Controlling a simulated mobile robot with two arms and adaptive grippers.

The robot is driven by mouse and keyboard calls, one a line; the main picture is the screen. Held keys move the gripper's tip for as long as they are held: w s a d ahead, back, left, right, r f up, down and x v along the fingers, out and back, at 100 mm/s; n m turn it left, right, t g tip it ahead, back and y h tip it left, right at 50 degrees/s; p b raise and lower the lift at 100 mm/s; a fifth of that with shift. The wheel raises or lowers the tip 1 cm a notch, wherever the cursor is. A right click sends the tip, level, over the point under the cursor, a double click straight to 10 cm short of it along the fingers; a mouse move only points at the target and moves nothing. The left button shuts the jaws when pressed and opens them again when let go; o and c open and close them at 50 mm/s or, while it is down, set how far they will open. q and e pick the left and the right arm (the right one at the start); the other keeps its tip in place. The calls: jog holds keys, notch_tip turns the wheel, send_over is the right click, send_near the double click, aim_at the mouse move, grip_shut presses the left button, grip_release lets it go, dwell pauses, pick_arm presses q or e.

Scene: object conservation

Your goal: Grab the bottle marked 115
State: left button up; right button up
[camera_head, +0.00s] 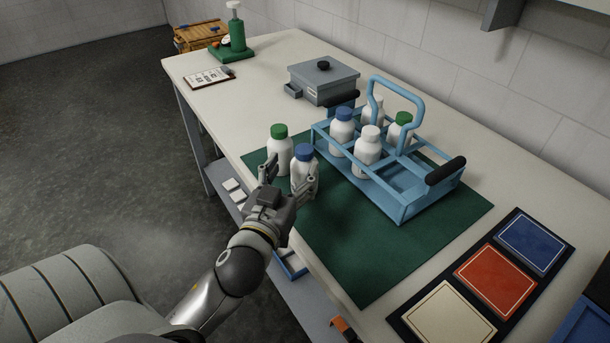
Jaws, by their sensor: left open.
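Several white bottles show, and no number is readable on any of them. A green-capped bottle (279,152) and a blue-capped bottle (303,166) stand upright on the green mat outside the rack. My left gripper (291,178) is open at the blue-capped bottle, with its fingers around the lower part; I cannot tell if they touch it. In the blue carrier rack (413,205) stand a blue-capped bottle (341,130), white-capped bottles (368,153) and a green-capped bottle (399,131). My right gripper is not in view.
The green mat (345,255) has free room in front of the rack. A grey box (323,82), a clipboard (212,77) and a green dispenser (236,40) stand farther back. Blue, red and cream panels (497,282) lie at front right.

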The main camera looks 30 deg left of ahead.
aim_at(301, 155)
pick_arm(q)
jog(key=shift+w+a, duration=0.15)
jog(key=shift+w, duration=0.4)
jog(key=shift+w+a, duration=0.1)
jog(key=shift+w, duration=0.25)
jog(key=shift+w+f, duration=0.1)
jog(key=shift+w, duration=0.1)
jog(key=p+x, duration=0.1)
jog(key=x, duration=0.1)
jog(key=shift+w+r+p, duration=0.3)
jog(key=shift+w+p, duration=0.05)
jog(key=shift+p, duration=0.05)
jog(key=shift+x, duration=1)
jog(key=shift+w+a+f, duration=0.1)
jog(key=shift+w+f, duration=0.05)
jog(key=shift+f, duration=0.1)
jog(key=shift+c, duration=1.2)
jog(key=c, duration=1)
jog(key=shift+f, duration=0.1)
grip_shut()
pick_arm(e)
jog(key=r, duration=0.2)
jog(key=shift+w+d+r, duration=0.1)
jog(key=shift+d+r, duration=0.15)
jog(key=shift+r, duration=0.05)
